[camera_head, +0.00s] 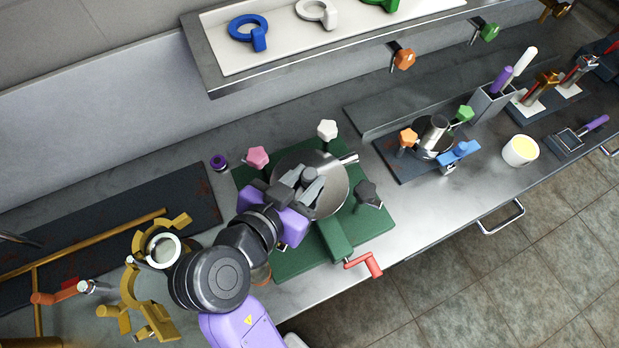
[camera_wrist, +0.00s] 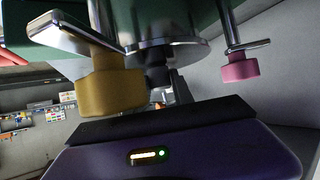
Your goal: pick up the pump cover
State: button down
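The pump cover (camera_head: 325,197) looks to be the round, shiny metal disc on a green base (camera_head: 375,222), with a metal stub at its upper right. It also shows in the wrist view (camera_wrist: 185,50), partly cut off at the top. My gripper (camera_head: 312,185) is over the disc, with its grey fingers near the disc's middle. Whether they touch or hold anything there is unclear. In the wrist view the fingertips are dark and crowded together, partly behind a yellow knob.
Pink (camera_head: 257,158), white (camera_head: 327,130) and dark grey (camera_head: 368,194) knobs stand around the disc. A red crank handle (camera_head: 366,264) juts from the base's front. A yellow knob (camera_wrist: 112,88) is close in the wrist view. A shelf (camera_head: 330,45) with coloured rings hangs behind. Brass fittings (camera_head: 135,285) lie left.

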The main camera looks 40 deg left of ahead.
aim_at(307, 180)
jog(key=shift+r, duration=0.1)
dwell(0.3)
notch_tip(307, 180, up, 20)
jog(key=shift+b, duration=0.3)
jog(key=shift+w, duration=0.1)
